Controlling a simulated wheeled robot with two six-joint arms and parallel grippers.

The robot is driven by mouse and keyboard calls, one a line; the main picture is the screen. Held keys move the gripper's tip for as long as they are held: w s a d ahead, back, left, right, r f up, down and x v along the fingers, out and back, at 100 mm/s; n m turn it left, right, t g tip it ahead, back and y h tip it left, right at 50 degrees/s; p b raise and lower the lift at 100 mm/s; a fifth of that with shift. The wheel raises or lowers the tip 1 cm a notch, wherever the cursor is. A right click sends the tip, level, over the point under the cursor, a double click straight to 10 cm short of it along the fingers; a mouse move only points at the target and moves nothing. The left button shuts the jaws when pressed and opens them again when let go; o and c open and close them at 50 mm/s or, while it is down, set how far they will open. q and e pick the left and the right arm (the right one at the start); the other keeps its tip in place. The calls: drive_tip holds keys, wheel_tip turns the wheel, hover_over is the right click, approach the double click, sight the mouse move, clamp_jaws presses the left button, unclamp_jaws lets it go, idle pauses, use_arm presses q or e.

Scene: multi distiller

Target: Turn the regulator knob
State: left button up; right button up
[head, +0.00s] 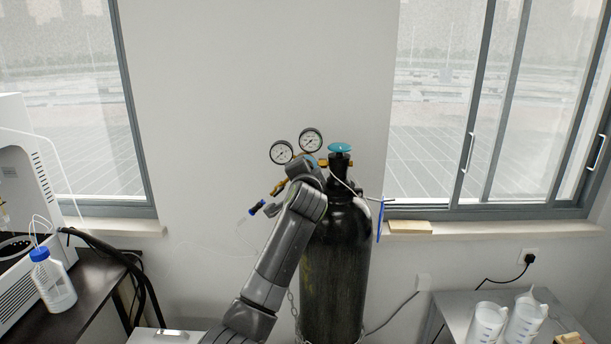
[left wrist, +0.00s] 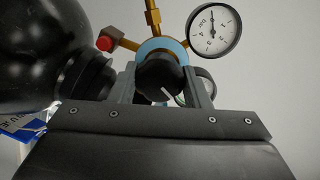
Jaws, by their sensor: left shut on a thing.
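The black regulator knob (left wrist: 158,75), with a white mark line, sits in front of a light-blue ring on the brass regulator (left wrist: 133,17) in the left wrist view. My left gripper (left wrist: 161,79) has one finger on each side of the knob and is shut on it. In the head view the regulator's two round gauges (head: 296,146) show above my left wrist, which hides the knob. The regulator sits at the top of a black gas cylinder (head: 338,265) with a teal valve wheel (head: 340,148). My right gripper is in neither view.
A blue tag (head: 380,220) hangs at the cylinder's right side. A white machine and a blue-capped bottle (head: 52,280) stand at the left. White jugs (head: 488,322) stand on a grey table at the lower right. A wall with windows stands behind.

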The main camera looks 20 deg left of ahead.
use_arm(q)
drive_tip(key=shift+f+n, duration=0.15)
drive_tip(key=shift+n, duration=0.95)
drive_tip(key=o, duration=1)
drive_tip(key=shift+c, duration=0.2)
drive_tip(key=shift+s+b, duration=0.1)
drive_tip(key=shift+b, duration=0.2)
drive_tip(key=b+v, duration=0.5)
drive_tip(key=v, duration=1.2)
drive_tip(key=shift+s, duration=0.15)
